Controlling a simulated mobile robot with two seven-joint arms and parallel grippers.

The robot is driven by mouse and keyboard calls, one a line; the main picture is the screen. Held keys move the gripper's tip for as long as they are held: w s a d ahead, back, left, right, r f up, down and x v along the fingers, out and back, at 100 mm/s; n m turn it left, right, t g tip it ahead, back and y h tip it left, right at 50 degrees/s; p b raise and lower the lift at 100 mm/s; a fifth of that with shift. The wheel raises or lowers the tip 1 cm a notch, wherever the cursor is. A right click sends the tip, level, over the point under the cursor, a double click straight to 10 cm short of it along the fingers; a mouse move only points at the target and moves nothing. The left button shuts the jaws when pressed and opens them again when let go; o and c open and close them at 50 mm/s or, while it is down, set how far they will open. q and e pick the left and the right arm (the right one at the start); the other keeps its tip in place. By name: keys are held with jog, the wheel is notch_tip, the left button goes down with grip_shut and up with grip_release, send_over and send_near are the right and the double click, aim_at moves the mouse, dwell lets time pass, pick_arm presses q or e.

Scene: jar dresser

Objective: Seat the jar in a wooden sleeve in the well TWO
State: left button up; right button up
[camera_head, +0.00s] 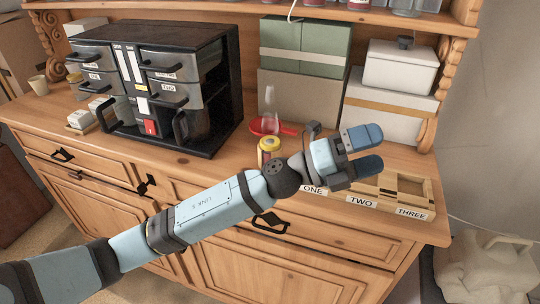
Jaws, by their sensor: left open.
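A wooden tray (432,207) with wells labelled ONE, TWO and THREE sits on the dresser top at the front right. Well TWO (362,202) is the middle one; my left gripper partly covers it, and I cannot tell what is inside. My left gripper (377,150) is open above the tray, with nothing seen between its fingers. A small jar with a yellow lid (269,145) stands just left of my wrist, its lower part hidden by the arm. I cannot make out a jar in a wooden sleeve. My right gripper is not in view.
A black drawer cabinet (222,85) stands at the left on the dresser (270,225). A red dish (266,126) lies behind the jar. Green boxes (305,50) and white boxes (395,72) line the back. A small cup (38,86) is at the far left.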

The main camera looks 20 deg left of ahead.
pick_arm(q)
notch_tip(320, 180, down, 2)
jog(key=d+m+g+y, duration=0.2)
jog(key=m+g+y, duration=0.1)
jog(key=m+g, duration=0.55)
jog(key=m+t+y, duration=0.2)
jog(key=m+y, duration=0.3)
jog(key=y, duration=1.3)
send_over(270, 141)
jog(key=shift+g, duration=0.25)
jog(key=f, duration=0.2)
jog(key=f+p, duration=0.1)
jog(key=f, duration=0.5)
jog(key=shift+w+a, duration=0.1)
jog(key=shift+a, duration=0.15)
jog(key=f+p, duration=0.1)
jog(key=f, duration=0.1)
jog(key=f+p, duration=0.1)
jog(key=f, duration=0.1)
jog(key=shift+d+f, duration=0.2)
jog(key=shift+f, duration=0.6)
jog(key=shift+c, duration=0.3)
